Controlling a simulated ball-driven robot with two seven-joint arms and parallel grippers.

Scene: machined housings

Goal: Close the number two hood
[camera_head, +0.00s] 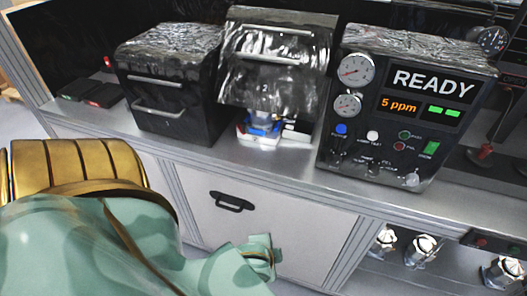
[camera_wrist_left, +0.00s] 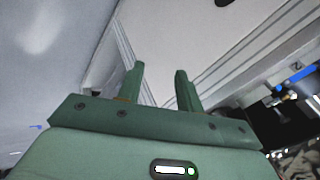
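The number two hood (camera_head: 270,85) is the dark, glossy cover in the middle of the bench, with a small "2" on its front and bar handles across it. It is raised, and a gap shows below its lower edge. A white and blue part (camera_head: 262,130) shows in this gap. My left gripper (camera_head: 265,256) is low in front of the bench's white cabinet front, below and well apart from the hood. In the left wrist view its two fingers (camera_wrist_left: 160,80) are spread with nothing between them. My right gripper is not in view.
A closed dark box (camera_head: 165,122) with bar handles stands left of the hood. A gauge panel (camera_head: 408,105) reading READY and 5 ppm stands right of it. A cabinet handle (camera_head: 231,201) sticks out below the bench top. A narrow strip of bench front edge is clear.

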